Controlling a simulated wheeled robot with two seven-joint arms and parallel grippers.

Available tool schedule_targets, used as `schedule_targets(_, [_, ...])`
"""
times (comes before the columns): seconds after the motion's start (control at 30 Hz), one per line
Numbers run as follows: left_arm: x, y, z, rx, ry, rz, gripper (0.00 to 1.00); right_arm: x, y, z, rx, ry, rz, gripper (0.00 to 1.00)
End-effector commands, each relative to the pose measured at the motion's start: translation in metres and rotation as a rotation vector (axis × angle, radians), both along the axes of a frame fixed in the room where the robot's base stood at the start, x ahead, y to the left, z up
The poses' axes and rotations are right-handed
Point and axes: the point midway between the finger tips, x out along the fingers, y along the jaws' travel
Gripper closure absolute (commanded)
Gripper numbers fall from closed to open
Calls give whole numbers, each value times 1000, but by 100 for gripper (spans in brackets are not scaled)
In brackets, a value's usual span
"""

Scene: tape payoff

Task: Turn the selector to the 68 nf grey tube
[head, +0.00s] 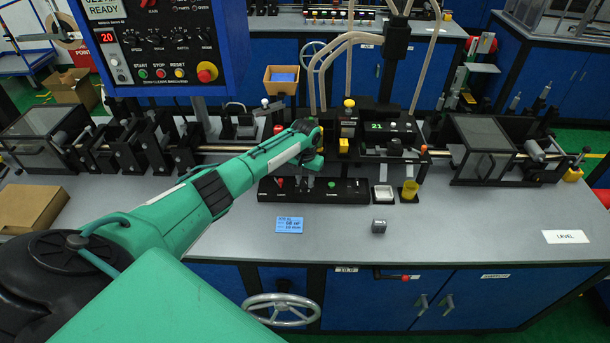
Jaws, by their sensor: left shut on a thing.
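A blue card (289,225) with small print lies in front of the strip. My right gripper is out of view.
A machine with a green "21" display (378,127) stands behind. A control box (155,45) hangs upper left.

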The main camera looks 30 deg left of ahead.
Motion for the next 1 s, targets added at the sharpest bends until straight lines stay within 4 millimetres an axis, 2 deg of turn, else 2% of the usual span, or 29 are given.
schedule_targets(0.3, [0, -1, 0, 0, 1, 111, 94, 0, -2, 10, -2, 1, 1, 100])
schedule_targets(0.83, [0, 0, 0, 0, 0, 131, 94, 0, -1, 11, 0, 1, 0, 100])
schedule_targets(0.87, [0, 0, 0, 0, 0, 131, 66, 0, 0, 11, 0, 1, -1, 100])
schedule_targets(0.93, [0, 0, 0, 0, 0, 131, 52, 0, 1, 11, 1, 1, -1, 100])
schedule_targets(1.0, [0, 0, 0, 0, 0, 130, 50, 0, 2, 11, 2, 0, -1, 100])
